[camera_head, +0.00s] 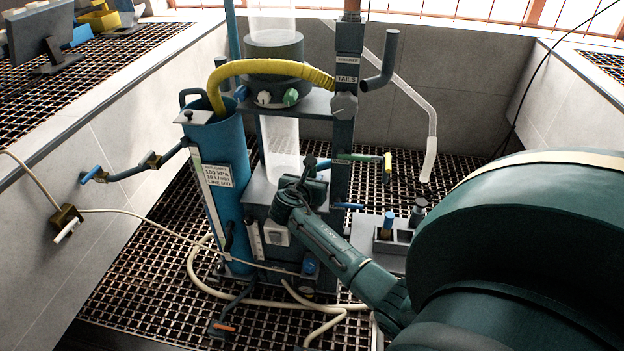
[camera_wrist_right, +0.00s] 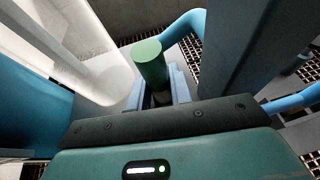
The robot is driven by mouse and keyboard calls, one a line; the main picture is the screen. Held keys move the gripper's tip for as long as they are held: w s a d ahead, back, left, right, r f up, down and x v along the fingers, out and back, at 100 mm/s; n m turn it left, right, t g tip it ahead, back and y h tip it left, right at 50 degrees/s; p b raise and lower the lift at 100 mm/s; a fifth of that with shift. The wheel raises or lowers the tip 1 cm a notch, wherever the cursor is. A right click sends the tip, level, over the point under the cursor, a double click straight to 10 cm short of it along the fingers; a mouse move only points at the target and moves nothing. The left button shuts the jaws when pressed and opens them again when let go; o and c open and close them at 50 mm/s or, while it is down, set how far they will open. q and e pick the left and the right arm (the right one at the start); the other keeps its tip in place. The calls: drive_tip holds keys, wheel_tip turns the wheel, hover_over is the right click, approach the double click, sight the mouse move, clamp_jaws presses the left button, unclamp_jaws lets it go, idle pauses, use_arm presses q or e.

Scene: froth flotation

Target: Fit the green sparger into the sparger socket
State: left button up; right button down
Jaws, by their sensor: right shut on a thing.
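My right gripper (camera_head: 306,178) is beside the clear lower column (camera_head: 281,140), above the grey base housing (camera_head: 262,190). In the right wrist view, its pale blue fingers (camera_wrist_right: 158,92) are shut on the green sparger (camera_wrist_right: 150,62), a short green cylinder whose round end points away from the palm. The clear column (camera_wrist_right: 85,45) is to its left in that view, apart from it. In the head view the sparger is hard to make out against the gripper. I cannot clearly identify the sparger socket in either view. My left gripper is not in view.
A dark post (camera_head: 345,110) stands just right of the gripper, with a green-and-yellow handled pipe (camera_head: 370,157). A blue cylinder (camera_head: 226,190) stands left. A grey rack (camera_head: 382,246) holds blue-topped and dark-topped pieces. A cream hose (camera_head: 205,285) lies on the grating.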

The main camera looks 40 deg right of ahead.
drive_tip(key=shift+f, duration=0.1)
drive_tip(key=c, duration=1.3)
unclamp_jaws()
drive_tip(key=shift+f, duration=0.1)
